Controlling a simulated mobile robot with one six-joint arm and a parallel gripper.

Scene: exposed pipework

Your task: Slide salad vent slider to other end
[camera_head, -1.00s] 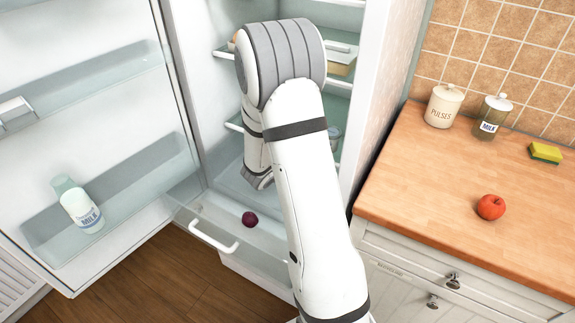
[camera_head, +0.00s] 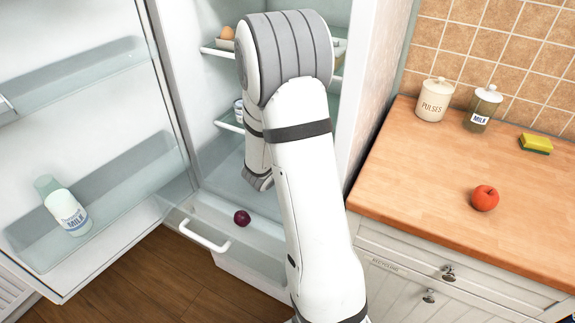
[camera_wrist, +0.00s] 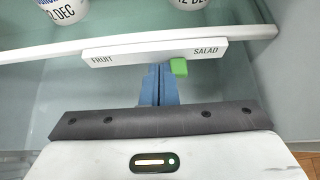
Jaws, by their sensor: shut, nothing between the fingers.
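The vent slider is a white bar (camera_wrist: 150,50) under the front edge of a fridge shelf, marked FRUIT at its left end and SALAD at its right in the wrist view. Its green tab (camera_wrist: 180,67) sits right of the middle, below the SALAD end. My gripper (camera_wrist: 159,70) has its blue fingers shut and empty, with the tips just left of the tab, close beside it. I cannot tell whether they touch it. In the head view my arm hides the gripper and the slider.
The fridge door (camera_head: 100,140) stands open at the left with a milk bottle (camera_head: 67,212). A drawer with a white handle (camera_head: 204,236) holds a purple round item (camera_head: 242,218). White tubs (camera_wrist: 62,10) stand on the shelf above the slider. A wooden counter (camera_head: 420,170) is at the right.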

